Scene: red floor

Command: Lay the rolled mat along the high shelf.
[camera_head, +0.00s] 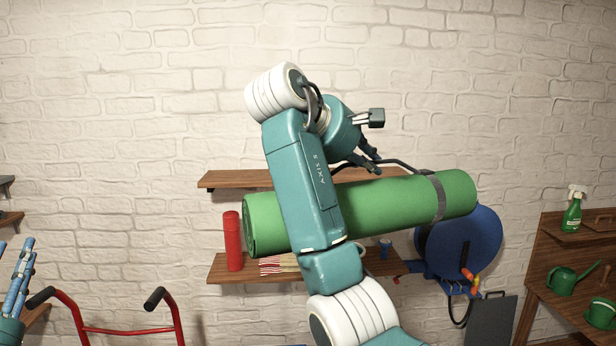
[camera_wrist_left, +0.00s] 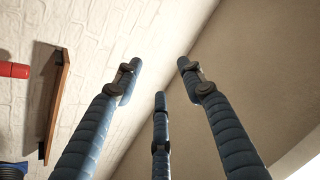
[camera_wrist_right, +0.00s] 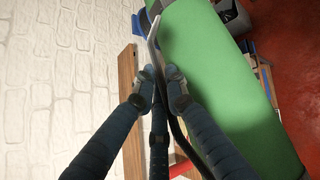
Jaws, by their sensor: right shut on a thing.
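The rolled mat (camera_head: 390,208) is green with a grey band near its right end and a dark carrying strap. It hangs nearly level in front of the shelves, right end slightly higher. My right gripper (camera_head: 372,162) is above it, shut on its strap; the right wrist view shows the fingers (camera_wrist_right: 158,78) closed around the dark strap beside the green roll (camera_wrist_right: 225,85). The high shelf (camera_head: 222,180) is a wooden board on the wall, partly hidden by my right arm and the mat. My left gripper (camera_head: 22,265) is at the far left, its fingers spread and empty (camera_wrist_left: 158,80).
A lower shelf (camera_head: 235,276) holds a red cylinder (camera_head: 233,242), a striped item (camera_head: 270,266) and a blue can (camera_head: 385,245). A blue reel (camera_head: 478,240) hangs at right. A red-framed walker (camera_head: 120,331) stands lower left. No objects show on the high shelf's visible part.

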